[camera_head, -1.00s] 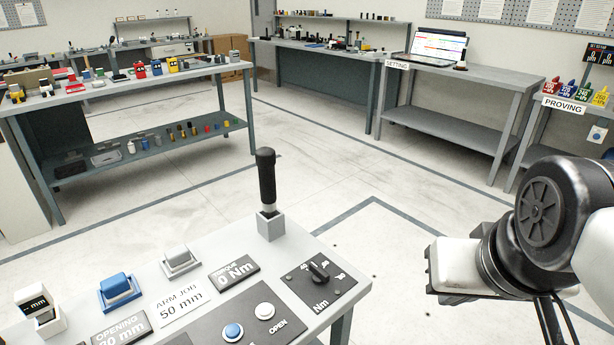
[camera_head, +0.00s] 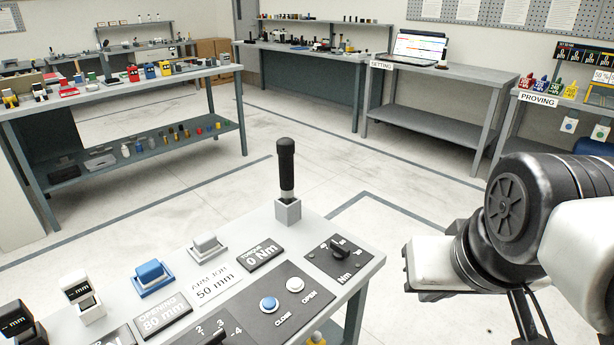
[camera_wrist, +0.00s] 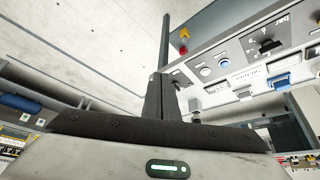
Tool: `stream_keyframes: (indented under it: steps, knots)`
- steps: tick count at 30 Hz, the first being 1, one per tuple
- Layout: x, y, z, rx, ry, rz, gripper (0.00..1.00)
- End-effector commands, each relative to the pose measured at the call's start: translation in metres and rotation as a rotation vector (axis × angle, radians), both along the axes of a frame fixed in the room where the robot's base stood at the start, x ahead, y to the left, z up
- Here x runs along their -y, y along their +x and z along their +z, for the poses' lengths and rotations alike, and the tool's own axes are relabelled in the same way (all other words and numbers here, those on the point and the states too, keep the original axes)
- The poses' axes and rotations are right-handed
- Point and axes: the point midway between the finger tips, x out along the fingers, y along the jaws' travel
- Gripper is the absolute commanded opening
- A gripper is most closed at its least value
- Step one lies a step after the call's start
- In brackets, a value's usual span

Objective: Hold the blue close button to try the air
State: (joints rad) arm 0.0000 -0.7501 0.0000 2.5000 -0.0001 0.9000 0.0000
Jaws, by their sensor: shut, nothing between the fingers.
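The blue close button (camera_head: 268,304) is a round button on the dark plate of the grey control desk (camera_head: 362,262), with the label CLOSE beside it. The white open button (camera_head: 295,285) sits up and right of it. In the wrist view, two small round buttons show on the panel; the right one looks like the close button (camera_wrist: 224,63). My gripper's pale housing (camera_head: 435,262) hangs right of the desk, with its fingers hidden in the head view. In the wrist view my gripper (camera_wrist: 158,80) has its dark fingers together and empty, apart from the buttons.
A black joystick (camera_head: 286,168) stands up at the desk's far corner. Open floor lies beyond, before a PROVING bench (camera_head: 538,99).

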Motion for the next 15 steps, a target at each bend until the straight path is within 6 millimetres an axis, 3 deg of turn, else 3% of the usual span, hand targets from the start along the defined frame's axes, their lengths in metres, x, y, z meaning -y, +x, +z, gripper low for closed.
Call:
stream_keyframes:
  steps: [8,11,15]
  knots:
    - [-0.010,0.004,-0.003,-0.013,0.039,-0.002,0.00]
    - [-0.038,0.017,-0.012,-0.049,0.151,-0.017,0.00]
    - [-0.111,0.050,-0.031,-0.155,0.442,-0.109,0.00]
